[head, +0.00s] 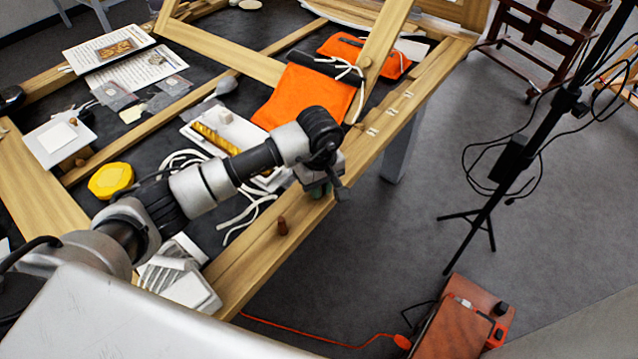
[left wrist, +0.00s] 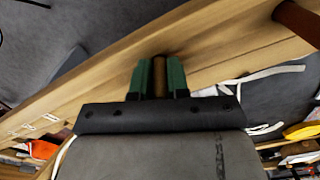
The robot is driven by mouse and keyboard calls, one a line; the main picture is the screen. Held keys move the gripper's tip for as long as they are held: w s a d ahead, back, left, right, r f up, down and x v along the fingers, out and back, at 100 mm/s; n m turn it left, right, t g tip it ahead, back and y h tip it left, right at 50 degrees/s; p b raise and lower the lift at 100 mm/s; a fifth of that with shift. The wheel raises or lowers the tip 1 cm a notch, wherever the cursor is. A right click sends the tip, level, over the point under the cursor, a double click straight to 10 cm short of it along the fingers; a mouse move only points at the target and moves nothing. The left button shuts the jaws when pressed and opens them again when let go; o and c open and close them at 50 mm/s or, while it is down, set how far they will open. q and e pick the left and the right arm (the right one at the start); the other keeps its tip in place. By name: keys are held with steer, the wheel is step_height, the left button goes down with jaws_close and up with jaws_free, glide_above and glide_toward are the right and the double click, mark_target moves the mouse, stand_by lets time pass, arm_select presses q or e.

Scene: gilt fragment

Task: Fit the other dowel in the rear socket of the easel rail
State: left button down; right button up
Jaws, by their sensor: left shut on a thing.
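My left gripper (head: 322,190) is over the near part of the wooden easel rail (head: 258,262). In the left wrist view its two green fingers (left wrist: 159,78) are shut on a brown dowel (left wrist: 159,68), with the rail (left wrist: 110,70) directly behind it. Whether the held dowel touches the rail or sits in a socket cannot be told. Another brown dowel (head: 283,227) stands upright on the rail, nearer than the gripper; it also shows in the left wrist view (left wrist: 297,22). The gripper and arm hide the rail beneath them, and no open socket is clearly visible. My right gripper is not in view.
Orange cloths (head: 300,97) with white ties lie beyond the gripper. White cords (head: 235,220), a yellow octagonal piece (head: 110,180) and a white tray (head: 230,130) lie left of the rail. Small pale marks (head: 390,111) line the rail farther back.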

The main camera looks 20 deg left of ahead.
arm_select(q)
steer(key=shift+f, duration=0.1)
steer(key=shift+f, duration=0.15)
steer(key=c, duration=1.1)
jaws_free()
steer(key=shift+r, duration=0.25)
step_height(320, 180, up, 12)
steer(key=b, duration=0.3)
